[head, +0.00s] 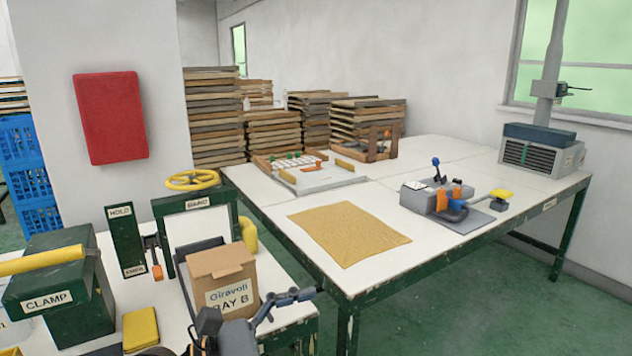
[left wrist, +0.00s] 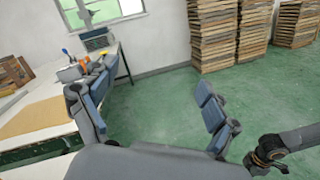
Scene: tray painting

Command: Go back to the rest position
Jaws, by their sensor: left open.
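My left gripper (head: 255,318) shows at the bottom of the head view, in front of the cardboard box (head: 222,278) labelled "Giravoli BAY B". One finger reaches right past the box's lower corner. In the left wrist view, my left gripper (left wrist: 155,78) has its two grey-blue fingers spread wide, with nothing between them. Past the fingers lie green floor and a table edge. I cannot tell from the head view whether the gripper touches the box. My right gripper is in neither view.
The near bench holds a green clamp block (head: 62,290), a yellow handwheel (head: 193,180) and a yellow block (head: 140,328). The far table (head: 440,165) carries a tan mat (head: 348,232), a grey tool device (head: 440,200) and a tray (head: 315,178). Stacked wooden trays (head: 215,120) stand behind. Green floor (head: 440,310) is clear at right.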

